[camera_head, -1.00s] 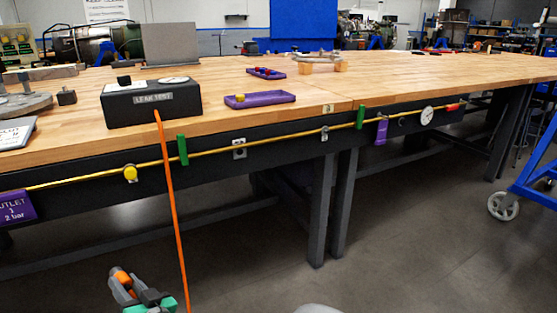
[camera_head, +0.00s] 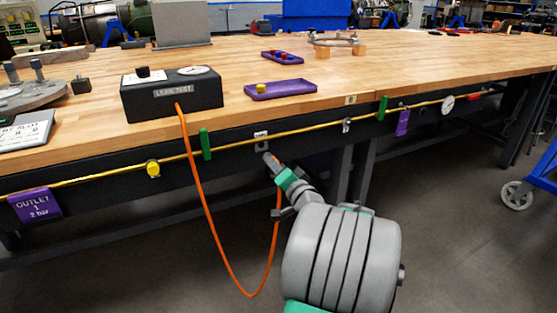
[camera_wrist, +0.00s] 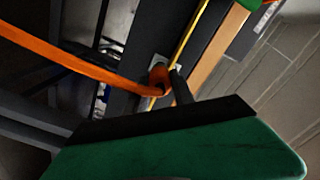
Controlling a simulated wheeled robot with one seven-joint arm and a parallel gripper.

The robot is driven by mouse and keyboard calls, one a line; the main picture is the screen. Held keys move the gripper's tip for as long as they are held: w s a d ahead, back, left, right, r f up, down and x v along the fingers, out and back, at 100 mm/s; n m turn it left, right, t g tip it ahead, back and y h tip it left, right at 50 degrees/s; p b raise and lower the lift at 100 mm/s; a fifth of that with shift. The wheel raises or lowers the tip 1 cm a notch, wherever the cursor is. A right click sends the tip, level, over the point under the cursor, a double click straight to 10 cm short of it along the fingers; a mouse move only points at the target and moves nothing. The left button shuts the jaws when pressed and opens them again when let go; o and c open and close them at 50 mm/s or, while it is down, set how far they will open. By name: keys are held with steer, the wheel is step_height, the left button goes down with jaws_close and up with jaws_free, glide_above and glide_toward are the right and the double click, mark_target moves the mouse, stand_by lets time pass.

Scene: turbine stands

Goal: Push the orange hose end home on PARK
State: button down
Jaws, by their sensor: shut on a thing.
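My gripper (camera_head: 270,159) is shut on the orange hose end (camera_wrist: 160,75), close in front of a small pale plate (camera_head: 261,139) on the dark bench front. The orange hose (camera_head: 207,231) leaves the black LEAK TEST box (camera_head: 172,93), hangs in a loop and rises to my gripper. In the wrist view the hose end stands at the plate (camera_wrist: 155,62), beside a dark finger (camera_wrist: 180,88). I cannot tell how far it sits in the plate, and I read no PARK label. My gripper partly hides the hose end in the head view.
A yellow line (camera_head: 316,128) runs along the bench front, with green clips (camera_head: 205,144), a yellow knob (camera_head: 153,169) and a gauge (camera_head: 447,104). Purple trays (camera_head: 280,90) lie on the wooden top (camera_head: 330,76). A bench leg stands behind my arm.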

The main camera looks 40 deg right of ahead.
steer(key=shift+s+d+r, duration=0.1)
steer(key=shift+d+r, duration=0.2)
steer(key=shift+d, duration=0.2)
steer(key=x, duration=0.3)
steer(key=shift+w+p, duration=0.3)
steer(key=shift+p, duration=0.1)
steer(key=shift+w+d, duration=0.15)
steer(key=shift+w, duration=0.2)
steer(key=shift+w, duration=0.1)
steer(key=shift+w+d+b, duration=0.2)
steer(key=shift+w+b, duration=0.15)
steer(key=shift+w, duration=0.1)
stand_by(0.6)
steer(key=shift+w, duration=0.2)
steer(key=shift+r, duration=0.15)
